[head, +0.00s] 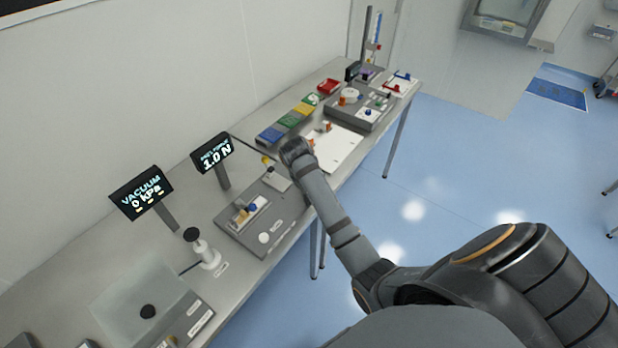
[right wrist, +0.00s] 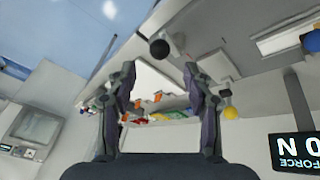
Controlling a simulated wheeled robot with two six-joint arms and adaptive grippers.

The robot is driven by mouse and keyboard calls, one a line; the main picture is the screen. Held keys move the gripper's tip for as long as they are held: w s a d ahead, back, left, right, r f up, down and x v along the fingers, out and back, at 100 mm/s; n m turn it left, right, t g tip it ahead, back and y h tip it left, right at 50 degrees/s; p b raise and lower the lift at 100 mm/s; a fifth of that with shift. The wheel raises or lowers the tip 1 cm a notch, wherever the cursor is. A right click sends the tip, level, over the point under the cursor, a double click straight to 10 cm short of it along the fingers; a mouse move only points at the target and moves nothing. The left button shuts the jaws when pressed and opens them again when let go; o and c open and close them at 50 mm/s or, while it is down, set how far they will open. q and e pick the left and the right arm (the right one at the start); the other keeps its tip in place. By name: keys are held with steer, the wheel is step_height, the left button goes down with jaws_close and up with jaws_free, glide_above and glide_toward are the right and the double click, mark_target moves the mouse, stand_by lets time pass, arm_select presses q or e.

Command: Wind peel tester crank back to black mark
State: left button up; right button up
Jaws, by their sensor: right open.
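The peel tester (head: 240,222) is a grey unit on the bench. Its force display (head: 212,152) reads 1.0 N and shows partly in the right wrist view (right wrist: 299,150). A black ball knob (right wrist: 159,48), which looks like the crank handle, sits just beyond and between the fingertips in the right wrist view. My right gripper (right wrist: 160,75) is open and empty, apart from the knob. In the head view my right gripper (head: 296,152) is over the tester's far end and hides the crank there. I cannot make out the black mark. My left gripper is out of view.
A yellow knob (head: 266,160) stands near the gripper and shows in the right wrist view (right wrist: 230,112). A white sheet (head: 335,148), coloured bins (head: 288,121) and another grey unit (head: 358,112) lie farther along. A vacuum display (head: 142,193) stands nearer.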

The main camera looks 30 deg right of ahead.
steer(key=v, duration=0.3)
steer(key=shift+a+r, duration=0.15)
steer(key=shift+r, duration=0.25)
